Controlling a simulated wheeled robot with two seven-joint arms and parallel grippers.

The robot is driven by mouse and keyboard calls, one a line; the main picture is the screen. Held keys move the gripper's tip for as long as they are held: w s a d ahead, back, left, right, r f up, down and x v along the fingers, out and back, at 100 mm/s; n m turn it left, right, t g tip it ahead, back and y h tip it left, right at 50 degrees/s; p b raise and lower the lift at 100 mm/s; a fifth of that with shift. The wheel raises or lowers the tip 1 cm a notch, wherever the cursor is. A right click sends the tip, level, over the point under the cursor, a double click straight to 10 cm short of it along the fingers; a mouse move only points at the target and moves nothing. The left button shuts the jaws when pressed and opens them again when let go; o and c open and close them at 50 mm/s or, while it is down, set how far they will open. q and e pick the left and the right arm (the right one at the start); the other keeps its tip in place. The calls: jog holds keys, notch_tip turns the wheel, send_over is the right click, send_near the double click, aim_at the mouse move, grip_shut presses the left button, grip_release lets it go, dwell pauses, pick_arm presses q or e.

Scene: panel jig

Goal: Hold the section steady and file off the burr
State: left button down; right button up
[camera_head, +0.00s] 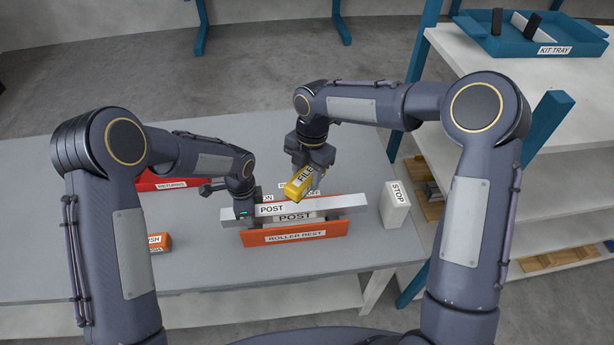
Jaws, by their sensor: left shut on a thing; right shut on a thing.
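A long pale grey section (350,201) with a white POST label lies across the orange roller rest (325,235) on the table. My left gripper (243,211) is shut on the section near its left end; its fingers are mostly hidden by the wrist. My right gripper (309,160) is shut on a yellow-orange block marked FILE (298,190). The file is tilted, just above and behind the middle of the section; I cannot tell whether they touch. I cannot make out a burr.
A white STOP block (396,208) stands right of the section. A red RETURNS tray (155,181) lies behind left, and an orange block (158,243) at front left. Partly hidden labels show behind the section. A blue kit tray (530,40) sits on the right shelf.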

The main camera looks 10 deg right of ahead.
jog(key=shift+f, duration=0.2)
send_over(319, 205)
jog(key=a, duration=0.4)
jog(key=shift+w+d+f, duration=0.1)
jog(key=shift+d+f, duration=0.05)
jog(key=shift+f, duration=1.55)
jog(key=shift+w+d+f, duration=0.1)
jog(key=shift+f, duration=1.55)
jog(key=shift+f, duration=1)
jog(key=shift+d, duration=0.1)
jog(key=shift+d+r, duration=0.1)
jog(key=shift+d, duration=1.85)
